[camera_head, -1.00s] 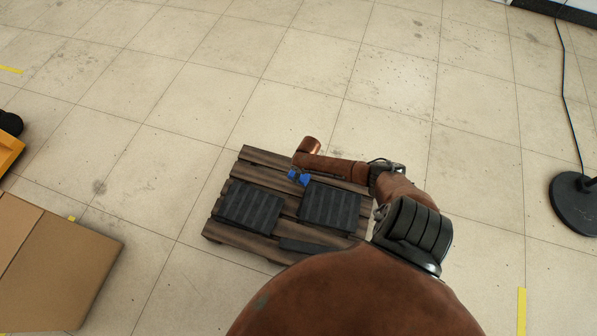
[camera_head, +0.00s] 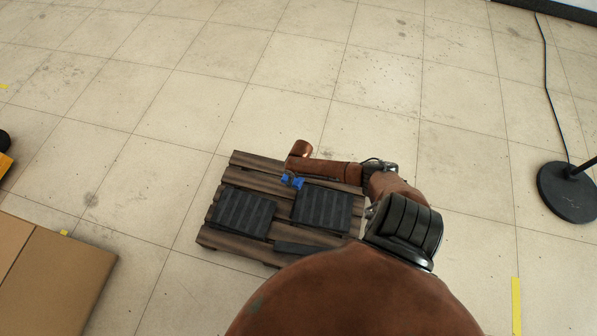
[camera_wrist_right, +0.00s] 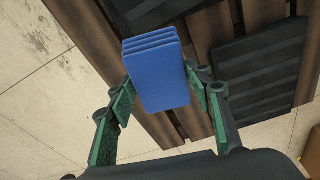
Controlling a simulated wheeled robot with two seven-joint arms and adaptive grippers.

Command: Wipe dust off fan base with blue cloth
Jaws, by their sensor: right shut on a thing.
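The blue cloth (camera_wrist_right: 160,85) is a folded, layered block between the fingers of my right gripper (camera_wrist_right: 162,95) in the right wrist view. In the head view, small parts of the blue cloth (camera_head: 290,181) show beside my brown arm, over the wooden pallet. Most of the gripper is hidden there. The fan base (camera_head: 566,193) is a round black disc on the floor at the right edge of the head view, with a dark pole rising from it. The cloth and gripper are well apart from it. Dust on it cannot be made out. My left gripper is not in view.
A wooden pallet (camera_head: 228,240) with black ribbed pads (camera_head: 322,210) lies below my right arm. A cardboard box (camera_head: 75,275) stands at the lower left. A thin cable (camera_head: 546,85) runs near the fan base. Tiled floor between the pallet and fan base is open.

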